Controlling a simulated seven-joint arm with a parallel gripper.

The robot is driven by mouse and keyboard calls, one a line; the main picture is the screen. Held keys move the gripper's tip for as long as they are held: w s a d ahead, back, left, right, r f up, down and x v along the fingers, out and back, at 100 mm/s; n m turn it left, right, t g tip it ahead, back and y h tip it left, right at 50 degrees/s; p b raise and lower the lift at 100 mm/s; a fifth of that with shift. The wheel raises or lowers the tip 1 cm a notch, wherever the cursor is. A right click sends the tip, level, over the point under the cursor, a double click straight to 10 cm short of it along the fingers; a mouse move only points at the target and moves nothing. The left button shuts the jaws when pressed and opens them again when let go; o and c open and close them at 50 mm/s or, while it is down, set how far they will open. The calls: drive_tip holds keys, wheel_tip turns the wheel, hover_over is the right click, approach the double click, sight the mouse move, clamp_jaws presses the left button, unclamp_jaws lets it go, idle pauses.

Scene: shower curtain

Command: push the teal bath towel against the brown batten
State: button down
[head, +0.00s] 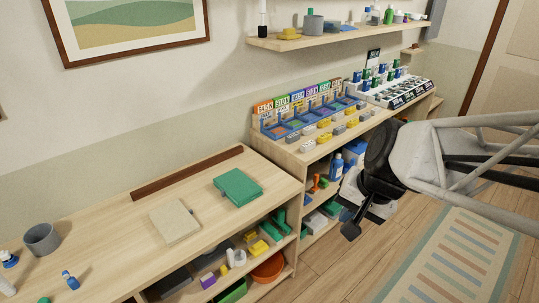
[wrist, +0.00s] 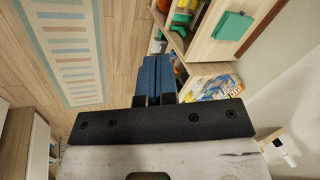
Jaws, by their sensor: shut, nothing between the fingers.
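The teal bath towel (head: 238,187) lies folded flat on the wooden bench top, toward its right end. The brown batten (head: 187,173) is a long low strip along the back of the bench top, by the wall. A gap of bare wood lies between towel and batten. The towel also shows in the wrist view (wrist: 232,26) at the upper right, with the batten (wrist: 262,28) beyond it. My gripper (head: 350,232) is shut and empty, out over the floor to the right of the bench. Its fingers also show in the wrist view (wrist: 154,100).
A beige folded cloth (head: 174,221) lies on the bench left of the towel. A grey cup (head: 41,239) and small bottles stand at the far left. Shelves below hold several items, including an orange bowl (head: 268,267). A striped rug (head: 455,262) covers the floor.

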sight(255, 196)
drive_tip(key=w+a+f+m+t+y, duration=0.1)
drive_tip(key=w+a+f+m, duration=0.25)
drive_tip(key=w, duration=0.35)
drive_tip(key=w+a+f+m+y, duration=0.25)
drive_tip(key=w+a+m, duration=0.2)
drive_tip(key=w, duration=0.25)
drive_tip(key=w+a+f+m+t+y, duration=0.1)
drive_tip(key=w+a+f+m, duration=0.25)
drive_tip(key=w, duration=0.35)
drive_tip(key=w+a+f+m+t, duration=0.1)
drive_tip(key=w+a+f+m, duration=0.1)
drive_tip(key=w+f+m, duration=0.3)
drive_tip(key=w+a+f+m+h, duration=0.1)
drive_tip(key=w+f+m, duration=0.5)
drive_tip(key=f, duration=0.5)
drive_tip(key=shift+a+f+m+t, duration=0.35)
drive_tip(key=shift+f+t, duration=0.05)
drive_tip(key=shift+x, duration=5.3)
drive_tip(key=shift+w+a+r, duration=0.1)
drive_tip(key=shift+w+a, duration=1.05)
drive_tip(key=shift+w, duration=0.05)
